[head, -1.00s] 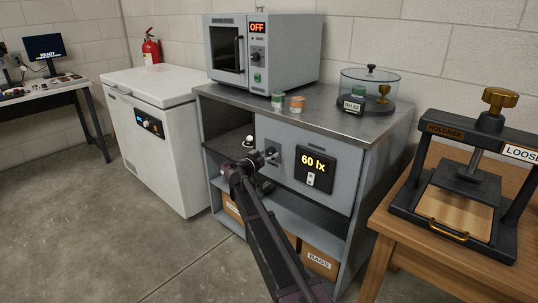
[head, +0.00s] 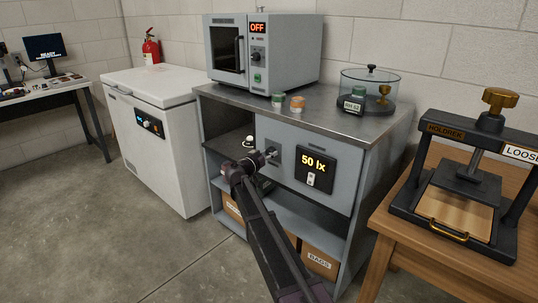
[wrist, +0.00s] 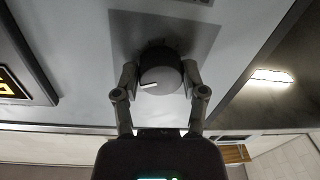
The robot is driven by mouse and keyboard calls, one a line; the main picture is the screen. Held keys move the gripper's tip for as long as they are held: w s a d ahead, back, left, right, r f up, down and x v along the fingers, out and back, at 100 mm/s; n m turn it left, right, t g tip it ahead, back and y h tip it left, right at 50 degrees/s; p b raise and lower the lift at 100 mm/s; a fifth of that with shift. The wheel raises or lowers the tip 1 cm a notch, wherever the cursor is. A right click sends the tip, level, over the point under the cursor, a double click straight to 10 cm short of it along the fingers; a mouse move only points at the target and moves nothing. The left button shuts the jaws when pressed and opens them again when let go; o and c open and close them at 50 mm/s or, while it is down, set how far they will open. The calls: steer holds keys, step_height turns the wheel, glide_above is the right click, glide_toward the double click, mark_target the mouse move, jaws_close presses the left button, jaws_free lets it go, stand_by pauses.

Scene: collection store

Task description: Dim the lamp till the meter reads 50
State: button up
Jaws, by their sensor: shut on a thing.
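The meter (head: 315,167) is a black panel on the front of the grey cabinet, and its yellow digits read 50 lx. A dimmer knob (wrist: 160,72) shows in the wrist view, a round grey knob with a white pointer line, standing out from the grey panel. My gripper (wrist: 160,80) is shut on the knob, with one finger on each side of it. In the head view my gripper (head: 266,156) is at the panel just left of the meter, and it mostly hides the knob.
The steel-topped cabinet (head: 340,118) carries an oven (head: 290,60) reading OFF, two small jars and a glass dome (head: 370,85). A white chest freezer (head: 165,165) stands left. A wooden table (head: 385,225) with a black press (head: 500,185) stands right. The floor at left is clear.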

steer(key=shift+n, duration=0.8)
steer(key=o, duration=1.2)
steer(key=shift+w, duration=0.1)
steer(key=shift+c, duration=0.2)
steer(key=v, duration=1.2)
steer(key=shift+r, duration=0.1)
